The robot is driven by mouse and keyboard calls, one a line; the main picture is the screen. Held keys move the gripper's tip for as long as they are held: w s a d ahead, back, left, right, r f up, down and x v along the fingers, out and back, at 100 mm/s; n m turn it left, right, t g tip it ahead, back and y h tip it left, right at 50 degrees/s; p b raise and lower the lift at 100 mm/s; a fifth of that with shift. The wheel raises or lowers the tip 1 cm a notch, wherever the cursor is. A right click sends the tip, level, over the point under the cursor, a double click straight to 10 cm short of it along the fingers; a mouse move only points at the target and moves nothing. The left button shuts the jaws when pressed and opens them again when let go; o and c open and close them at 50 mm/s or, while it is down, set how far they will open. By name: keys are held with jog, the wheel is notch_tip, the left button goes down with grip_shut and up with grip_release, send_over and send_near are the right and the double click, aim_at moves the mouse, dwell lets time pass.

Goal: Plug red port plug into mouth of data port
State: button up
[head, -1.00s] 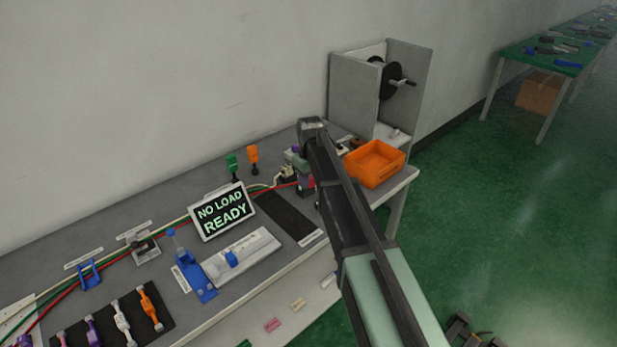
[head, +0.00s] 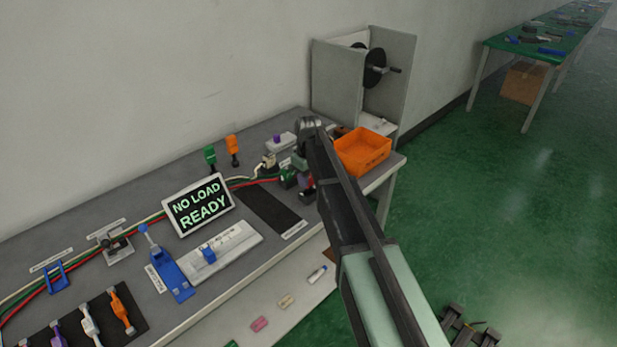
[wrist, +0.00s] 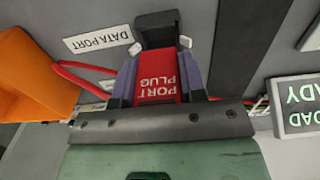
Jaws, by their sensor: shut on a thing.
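The red port plug (wrist: 158,83), lettered PORT PLUG, sits between the two purple-grey fingers of my gripper (wrist: 157,80) in the wrist view. My gripper is shut on it. The data port (wrist: 158,32), a dark block, stands directly ahead of the plug's front end, lined up with it or nearly so. The plug's front edge meets the block in the picture; I cannot tell whether it has entered the mouth. In the head view my gripper (head: 306,184) is low over the far right part of the bench, and my arm hides much of the port area.
A DATA PORT label (wrist: 98,39) lies beside the block, with a red cable (wrist: 85,80) near it. An orange tray (head: 362,153) stands right of my arm. A NO LOAD READY screen (head: 198,205) and a dark strip (head: 270,211) are to the left.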

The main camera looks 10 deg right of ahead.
jog(key=shift+f+b, duration=0.4)
jog(key=shift+f, duration=0.45)
jog(key=shift+f, duration=0.1)
dwell(0.7)
jog(key=shift+f+b, duration=0.35)
jog(key=shift+b, duration=0.1)
jog(key=shift+f+b, duration=0.5)
jog(key=shift+f, duration=0.05)
jog(key=o, duration=1)
notch_tip(320, 180, up, 11)
jog(key=p, duration=1.1)
jog(key=shift+r, duration=0.1)
